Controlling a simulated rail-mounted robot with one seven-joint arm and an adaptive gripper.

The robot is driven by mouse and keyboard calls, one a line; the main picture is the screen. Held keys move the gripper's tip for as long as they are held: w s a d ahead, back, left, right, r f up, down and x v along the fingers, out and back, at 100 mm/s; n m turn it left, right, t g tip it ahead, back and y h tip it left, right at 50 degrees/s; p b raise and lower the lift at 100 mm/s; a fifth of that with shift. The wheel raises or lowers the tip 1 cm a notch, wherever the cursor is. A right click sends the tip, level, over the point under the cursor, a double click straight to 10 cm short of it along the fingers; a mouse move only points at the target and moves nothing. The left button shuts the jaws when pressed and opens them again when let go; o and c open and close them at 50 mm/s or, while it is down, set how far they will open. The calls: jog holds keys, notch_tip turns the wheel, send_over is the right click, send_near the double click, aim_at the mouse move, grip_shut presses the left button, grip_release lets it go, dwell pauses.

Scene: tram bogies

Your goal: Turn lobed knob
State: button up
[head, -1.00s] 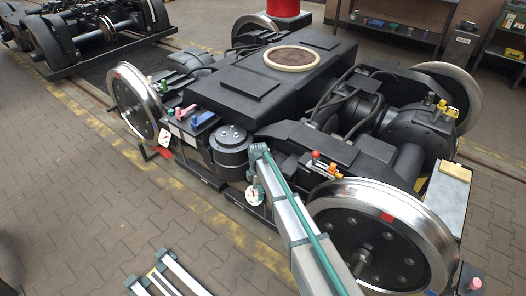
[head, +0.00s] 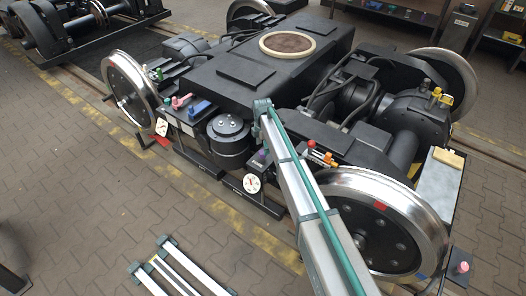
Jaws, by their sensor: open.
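Several small coloured handles and knobs sit on the dark bogie, and I cannot tell which one is lobed. A pink handle (head: 181,101) and a blue handle (head: 201,108) are on the left end near the front wheel. A red knob (head: 311,144) and an orange one (head: 329,159) sit above the right front wheel. A purple knob (head: 261,155) is beside my arm. A yellow handle (head: 437,96) is at the right rear, and a pink knob (head: 462,267) is at the lower right. My gripper does not show; only my white and green arm reaches over the bogie's near side.
The bogie frame (head: 265,70) fills the middle, with steel wheels (head: 376,225) at its corners. A round white dial (head: 252,184) hangs on the near side. White rails (head: 172,270) lie on the floor at lower left. The paved floor (head: 80,200) at left is clear.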

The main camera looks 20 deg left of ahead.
jog(key=shift+f, duration=1.95)
jog(key=c, duration=1.1)
